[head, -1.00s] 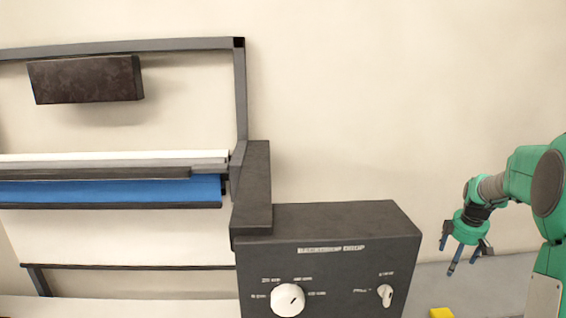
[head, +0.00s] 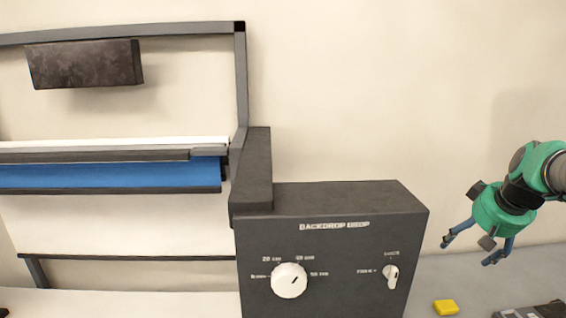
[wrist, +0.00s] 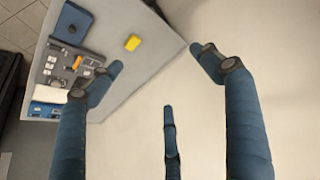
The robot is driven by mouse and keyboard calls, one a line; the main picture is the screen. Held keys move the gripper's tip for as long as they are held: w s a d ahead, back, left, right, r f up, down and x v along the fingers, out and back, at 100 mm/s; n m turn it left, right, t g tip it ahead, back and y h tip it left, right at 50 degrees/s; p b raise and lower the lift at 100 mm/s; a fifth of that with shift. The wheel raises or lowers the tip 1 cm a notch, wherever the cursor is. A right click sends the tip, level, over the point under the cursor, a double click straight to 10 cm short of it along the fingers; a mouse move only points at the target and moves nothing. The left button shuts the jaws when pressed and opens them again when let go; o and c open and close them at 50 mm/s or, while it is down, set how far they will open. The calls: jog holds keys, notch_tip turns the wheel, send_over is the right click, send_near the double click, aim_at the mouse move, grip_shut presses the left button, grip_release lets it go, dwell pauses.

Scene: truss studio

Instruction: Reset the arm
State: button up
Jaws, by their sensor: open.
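My gripper (head: 470,243) is at the right side of the head view, on a green and dark wrist, with its blue fingers spread and pointing down and left. It is open and empty, in the air to the right of the dark control box. In the wrist view my gripper (wrist: 160,75) shows several blue fingers held apart with nothing between them. Part of my arm is cut off by the right edge of the head view.
A dark box (head: 330,235) labelled "BACKDROP DROP" has a white dial (head: 289,281) and a smaller switch (head: 391,276). A frame with a blue roll (head: 110,177) stands at left. A yellow block (head: 445,307) lies on the grey table (wrist: 140,68), near a panel of parts (wrist: 75,75).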

jog(key=s+a+m+t+b, duration=0.45)
jog(key=s+a+m, duration=0.45)
jog(key=s+a, duration=0.7)
jog(key=s+a+f+n+g+y+p, duration=0.1)
jog(key=s+a+f+n+g+p, duration=0.2)
jog(key=s+a+f+n, duration=0.3)
jog(key=shift+a+f+n+g, duration=0.8)
jog(key=shift+a+n, duration=1.1)
jog(key=shift+a, duration=0.85)
